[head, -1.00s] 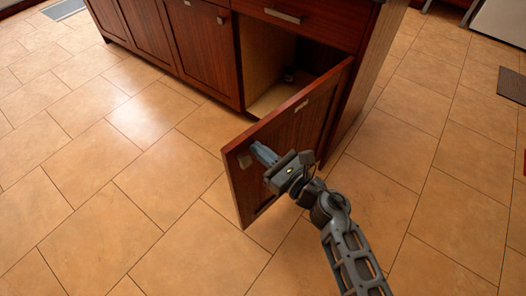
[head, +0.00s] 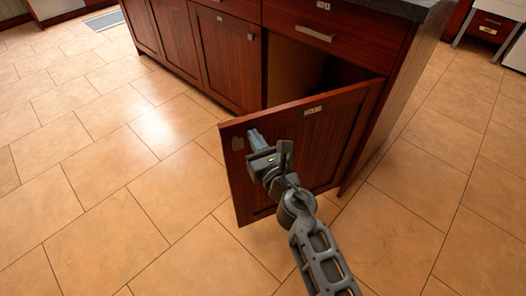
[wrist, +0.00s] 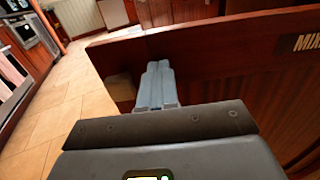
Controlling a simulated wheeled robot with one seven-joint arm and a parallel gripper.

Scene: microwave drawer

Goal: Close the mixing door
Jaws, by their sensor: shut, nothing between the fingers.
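The mixing door (head: 318,128) is a dark red-brown wooden cabinet door, hinged on its right side and standing open in the head view. A small label sits near its top edge, and part of the lettering "MIX" shows on the door (wrist: 240,70) in the wrist view. A small knob (head: 238,143) is near its free left edge. My gripper (head: 255,138) is shut and empty, at the outer face of the door near the knob. In the wrist view the closed fingers (wrist: 156,85) point at the door just right of the knob (wrist: 121,87). I cannot tell whether they touch it.
The cabinet opening (head: 330,72) behind the door is dark inside. A closed drawer (head: 330,30) is above it, and closed cabinet doors (head: 225,52) are to the left. The tiled floor (head: 110,190) is clear on the left and front.

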